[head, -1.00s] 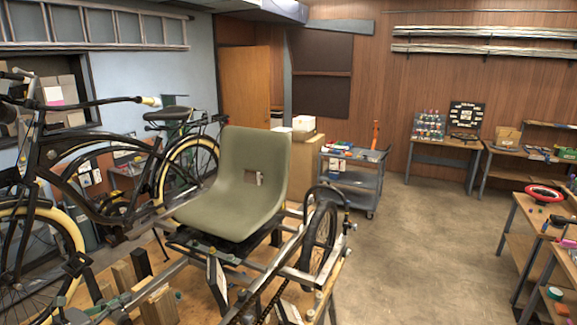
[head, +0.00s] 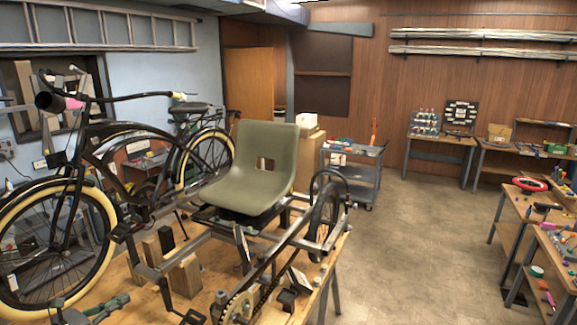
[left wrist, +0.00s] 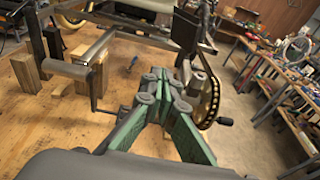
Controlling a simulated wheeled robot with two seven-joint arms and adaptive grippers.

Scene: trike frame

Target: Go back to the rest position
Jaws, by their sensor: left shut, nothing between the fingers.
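My left gripper (head: 122,299) shows at the lower left edge of the head view, low over the wooden bench. In the left wrist view its green fingers with grey pads (left wrist: 165,82) meet at the tips, shut and empty. Beyond them stands the trike frame (head: 325,247), with its olive seat (head: 250,190) and a chainring (head: 237,306). The chainring also shows right of the fingers in the left wrist view (left wrist: 208,98); I cannot tell the exact gap. My right gripper is not in view.
Wooden blocks (head: 185,275) stand on the bench (head: 215,282) under the frame. A black bicycle (head: 95,150) is at the left. A grey cart (head: 352,180) stands behind. Tool tables (head: 520,212) line the right, with clear floor (head: 420,240) between.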

